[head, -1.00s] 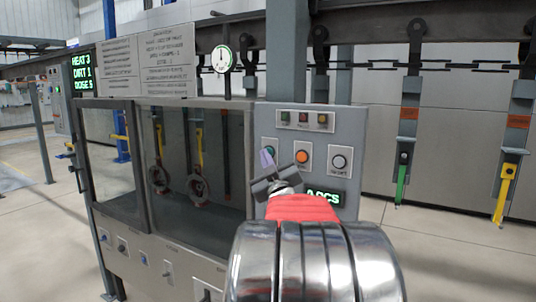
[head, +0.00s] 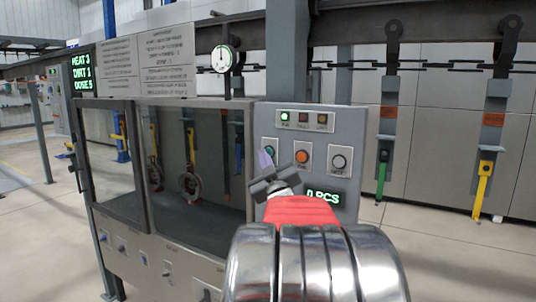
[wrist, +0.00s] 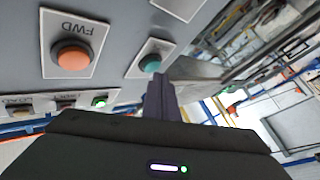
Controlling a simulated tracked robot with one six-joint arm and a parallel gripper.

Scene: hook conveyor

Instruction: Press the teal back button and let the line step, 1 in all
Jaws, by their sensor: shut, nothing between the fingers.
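The teal button (head: 269,150) sits at the left of the button row on the grey control panel (head: 345,120). It also shows in the wrist view (wrist: 150,63) on a pale plate, right of the orange FWD button (wrist: 71,56). My gripper (head: 266,159) is shut and empty, its fingertips just in front of the teal button's plate and partly covering it. In the wrist view the fingertips (wrist: 159,82) lie close below the teal button. I cannot tell whether they touch it. The green lamp (head: 285,116) above is lit, and a display (head: 323,197) ends in "PCS".
A grey button (head: 339,161) sits right of the orange one. A glass-fronted cabinet (head: 190,150) stands left of the panel. Hangers with a green piece (head: 382,175) and a yellow piece (head: 482,188) hang from the overhead line at the right.

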